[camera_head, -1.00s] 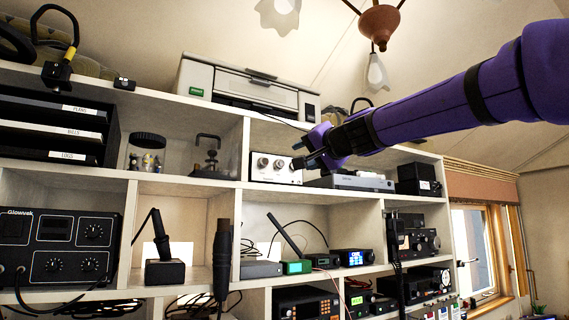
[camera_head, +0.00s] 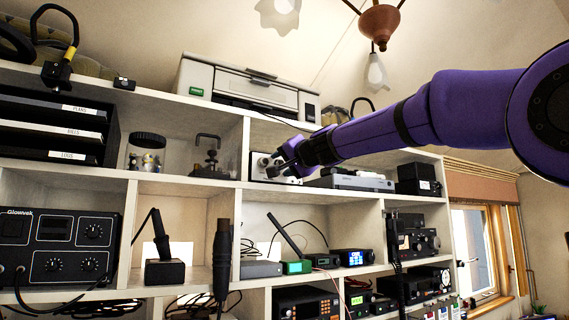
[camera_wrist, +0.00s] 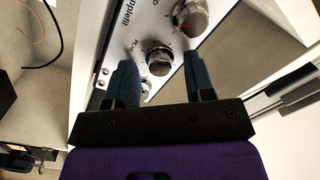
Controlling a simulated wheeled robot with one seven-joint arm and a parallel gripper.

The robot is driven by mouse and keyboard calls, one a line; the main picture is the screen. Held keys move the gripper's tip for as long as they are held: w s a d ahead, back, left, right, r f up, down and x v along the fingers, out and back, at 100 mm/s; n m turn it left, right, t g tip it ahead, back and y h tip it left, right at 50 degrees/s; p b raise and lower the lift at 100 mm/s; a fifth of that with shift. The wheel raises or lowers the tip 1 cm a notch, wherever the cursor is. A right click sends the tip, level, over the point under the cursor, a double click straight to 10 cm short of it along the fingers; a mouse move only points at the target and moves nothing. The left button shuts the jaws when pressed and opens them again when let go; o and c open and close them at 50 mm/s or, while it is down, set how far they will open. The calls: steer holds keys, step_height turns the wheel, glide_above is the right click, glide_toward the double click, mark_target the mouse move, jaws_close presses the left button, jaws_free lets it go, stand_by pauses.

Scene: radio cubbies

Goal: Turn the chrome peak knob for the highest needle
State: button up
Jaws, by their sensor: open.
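The white tuner box (camera_head: 256,168) sits in the upper middle cubby, its front partly hidden by my gripper (camera_head: 281,168). In the wrist view its panel (camera_wrist: 120,42) appears tilted, with chrome knobs in a row. The middle chrome knob (camera_wrist: 158,60), beside lettering that seems to read PEAK, lies between my two open fingers in the picture. I see no clear contact. No meter needle can be made out.
A flat grey device (camera_head: 350,182) and a black box (camera_head: 418,180) stand right of the tuner. A printer (camera_head: 250,88) is on the shelf top above. The cubby divider (camera_head: 243,150) stands close to the tuner's left. Below are small radios (camera_head: 352,258).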

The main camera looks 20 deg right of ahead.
jaws_close()
steer(key=shift+m, duration=0.3)
steer(key=shift+f+m, duration=0.1)
steer(key=shift+m, duration=2.5)
jaws_free()
